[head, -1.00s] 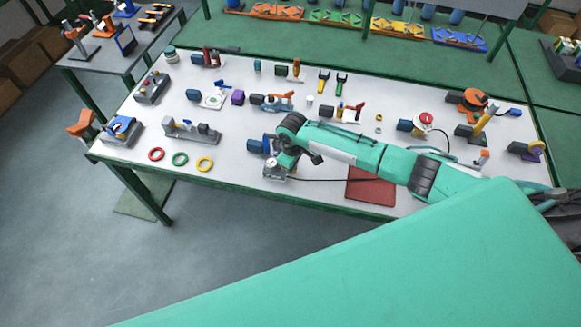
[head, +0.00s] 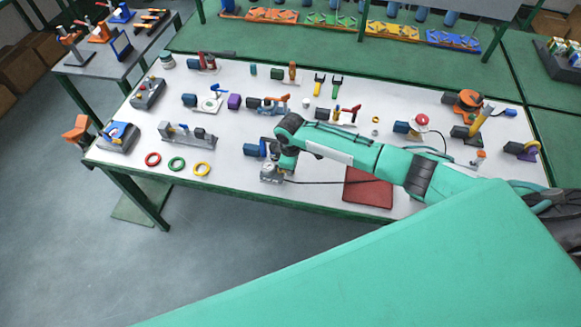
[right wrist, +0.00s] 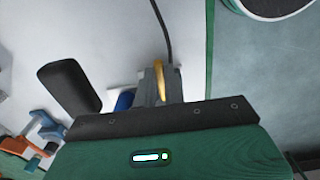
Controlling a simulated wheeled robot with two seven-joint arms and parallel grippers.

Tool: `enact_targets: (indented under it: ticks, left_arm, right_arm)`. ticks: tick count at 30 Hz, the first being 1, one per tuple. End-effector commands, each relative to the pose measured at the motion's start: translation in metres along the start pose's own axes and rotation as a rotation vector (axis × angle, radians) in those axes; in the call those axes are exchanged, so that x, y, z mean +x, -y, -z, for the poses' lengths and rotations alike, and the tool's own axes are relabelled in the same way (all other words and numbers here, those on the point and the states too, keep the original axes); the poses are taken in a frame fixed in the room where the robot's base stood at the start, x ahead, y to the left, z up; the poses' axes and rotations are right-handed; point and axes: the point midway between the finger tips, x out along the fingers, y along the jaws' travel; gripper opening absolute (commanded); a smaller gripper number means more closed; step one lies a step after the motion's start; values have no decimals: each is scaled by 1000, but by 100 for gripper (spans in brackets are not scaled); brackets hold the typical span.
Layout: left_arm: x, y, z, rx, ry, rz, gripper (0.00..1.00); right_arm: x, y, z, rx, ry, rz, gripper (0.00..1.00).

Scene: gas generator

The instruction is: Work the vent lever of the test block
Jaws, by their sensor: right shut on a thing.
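The test block (head: 270,178), small and grey, stands at the front edge of the white table, with a black cable running right from it. My right gripper (head: 281,168) reaches down over its right side and is shut on the vent lever. The lever and the fingertips are mostly hidden in the head view. In the right wrist view, the grey test block (right wrist: 149,88) with a yellow-gold edge shows just beyond my green gripper body, next to a bit of blue. The exact grip on the lever cannot be made out. My left gripper is not in view.
Red, green and yellow rings (head: 177,164) and a grey fixture (head: 188,136) lie left. Several other devices stand farther back. The table's front edge is close.

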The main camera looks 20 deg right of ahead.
Motion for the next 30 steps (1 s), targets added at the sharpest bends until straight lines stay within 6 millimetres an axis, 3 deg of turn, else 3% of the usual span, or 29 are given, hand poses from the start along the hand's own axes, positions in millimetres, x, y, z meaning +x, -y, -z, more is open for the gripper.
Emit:
enact_targets:
  ticks: [1, 2, 5, 14, 19, 30]
  left_arm:
    - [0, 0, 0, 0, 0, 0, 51]
    - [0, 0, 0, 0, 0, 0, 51]
    - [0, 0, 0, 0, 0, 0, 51]
    - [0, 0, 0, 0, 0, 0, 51]
    - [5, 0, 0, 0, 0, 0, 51]
    - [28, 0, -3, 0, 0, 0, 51]
  right_arm:
    - [-1, 0, 1, -1, -1, 0, 0]
    - [-1, 0, 1, -1, -1, 0, 12]
    - [0, 0, 1, 0, -1, 0, 32]
    - [-1, 0, 0, 0, -1, 0, 33]
    - [-13, 0, 1, 0, -3, -1, 33]
    - [-91, -1, 1, -1, -5, -3, 33]
